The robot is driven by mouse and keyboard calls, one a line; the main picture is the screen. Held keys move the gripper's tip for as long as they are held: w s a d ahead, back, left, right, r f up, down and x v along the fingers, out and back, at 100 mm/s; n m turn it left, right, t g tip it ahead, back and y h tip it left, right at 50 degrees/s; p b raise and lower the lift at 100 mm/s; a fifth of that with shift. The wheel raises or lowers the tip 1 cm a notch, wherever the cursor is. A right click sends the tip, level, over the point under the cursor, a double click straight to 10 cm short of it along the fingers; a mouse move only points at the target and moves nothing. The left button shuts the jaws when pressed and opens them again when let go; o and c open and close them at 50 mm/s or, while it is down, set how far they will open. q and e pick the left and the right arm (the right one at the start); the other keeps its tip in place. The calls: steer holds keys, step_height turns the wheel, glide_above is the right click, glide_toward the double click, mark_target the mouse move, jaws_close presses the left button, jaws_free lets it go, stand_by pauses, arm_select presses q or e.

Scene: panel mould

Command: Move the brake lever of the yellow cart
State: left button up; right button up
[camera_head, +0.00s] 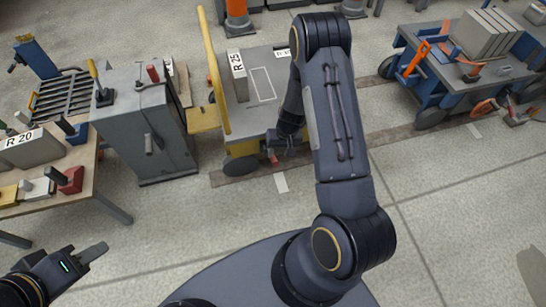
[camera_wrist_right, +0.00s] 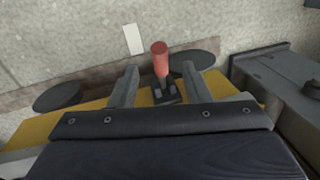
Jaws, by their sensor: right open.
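The yellow cart (camera_head: 203,119) stands in the upper middle of the head view, with a grey deck and a tall yellow handle. Its brake lever (camera_head: 273,158) has a red grip and sits low at the near side. In the right wrist view the lever (camera_wrist_right: 160,58) rises from a dark bracket on the yellow frame (camera_wrist_right: 88,110). My right gripper (camera_head: 284,148) is open at the lever. In the wrist view the red grip shows between its two spread fingers, with gaps on both sides. My left gripper (camera_head: 92,255) is at lower left, far from the cart; its jaw opening is unclear.
A grey cabinet (camera_head: 150,130) with levers stands left of the yellow cart. A wooden table (camera_head: 85,185) with a box marked R 20 (camera_head: 32,148) is at left. A blue cart (camera_head: 440,85) stands at upper right. The floor in front is clear.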

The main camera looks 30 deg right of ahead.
mark_target(276, 162)
steer(key=f, duration=0.2)
steer(key=f+b, duration=0.1)
steer(key=f, duration=0.2)
steer(key=a+f+b, duration=0.1)
steer(key=f, duration=0.2)
steer(key=shift+w+a, duration=0.1)
steer(key=shift+w, duration=0.1)
steer(key=shift+r, duration=0.1)
jaws_close()
